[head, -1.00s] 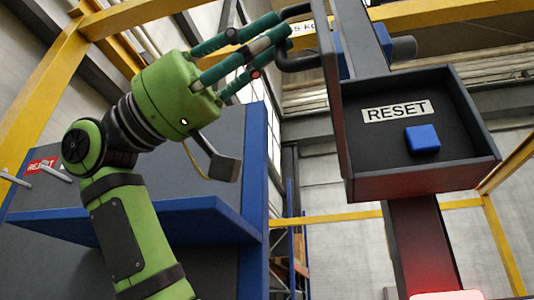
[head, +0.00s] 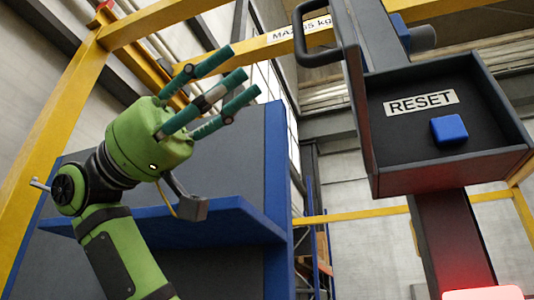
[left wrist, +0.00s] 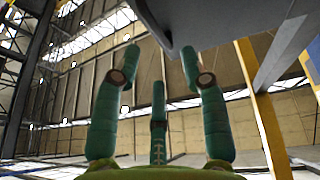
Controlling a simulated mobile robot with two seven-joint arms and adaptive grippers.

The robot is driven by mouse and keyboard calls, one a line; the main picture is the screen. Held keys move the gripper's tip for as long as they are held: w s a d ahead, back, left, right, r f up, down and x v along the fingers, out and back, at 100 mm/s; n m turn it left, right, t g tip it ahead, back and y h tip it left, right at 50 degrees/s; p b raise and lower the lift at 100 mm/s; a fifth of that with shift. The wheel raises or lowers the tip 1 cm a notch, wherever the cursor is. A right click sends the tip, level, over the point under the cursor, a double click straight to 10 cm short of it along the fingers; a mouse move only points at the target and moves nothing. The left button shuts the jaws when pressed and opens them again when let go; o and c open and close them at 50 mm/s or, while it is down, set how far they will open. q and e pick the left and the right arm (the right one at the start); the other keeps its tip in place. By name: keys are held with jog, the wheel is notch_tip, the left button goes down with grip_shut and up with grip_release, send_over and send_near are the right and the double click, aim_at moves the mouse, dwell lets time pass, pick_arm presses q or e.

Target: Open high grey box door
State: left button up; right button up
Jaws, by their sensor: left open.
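The high grey box (head: 447,145) hangs at the right of the head view. Its front is open, showing a RESET label and a blue button (head: 449,129) inside. Its door (head: 357,85) stands swung out at the left side, seen nearly edge-on, with a dark curved handle (head: 318,36) towards the left. My left gripper (head: 240,72) is left of the handle, apart from it, with its green fingers spread and empty. Its fingers also show in the left wrist view (left wrist: 158,75), below a grey surface I cannot identify for sure. My right gripper is out of view.
A grey panel with a blue shelf (head: 190,222) and blue upright stands behind my left arm. Yellow beams (head: 60,150) frame the left and top. A red-lit post (head: 447,240) runs below the box. Open space lies between my fingers and the handle.

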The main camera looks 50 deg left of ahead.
pick_arm(q)
jog(key=shift+v, duration=2.35)
